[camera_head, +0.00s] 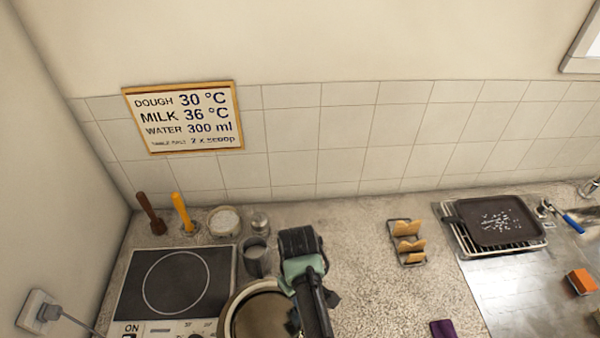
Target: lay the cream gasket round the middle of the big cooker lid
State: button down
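A large round item (262,318) with a pale cream rim and a brownish inside lies at the bottom edge of the head view, right of the hotplate. It is cut off by the frame and partly covered by my arm. I cannot tell whether it is the big cooker lid, or whether its pale rim is the cream gasket. My gripper (313,312), dark with a teal part above it, is over or beside its right side. Its fingertips are not clear, and I cannot tell whether they hold anything.
A hotplate (175,284) is at left. Behind stand a brown-handled tool (150,212), a yellow-handled tool (182,212), a white-filled bowl (224,221) and a grey cup (256,256). A toast rack (408,243) and dark tray (497,221) are right. Bare counter (370,285) lies between.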

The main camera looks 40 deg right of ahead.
dwell(0.3)
jog(key=shift+c, duration=2.2)
grip_release()
jog(key=shift+r, duration=0.15)
jog(key=shift+r+p, duration=3.35)
jog(key=shift+r, duration=0.05)
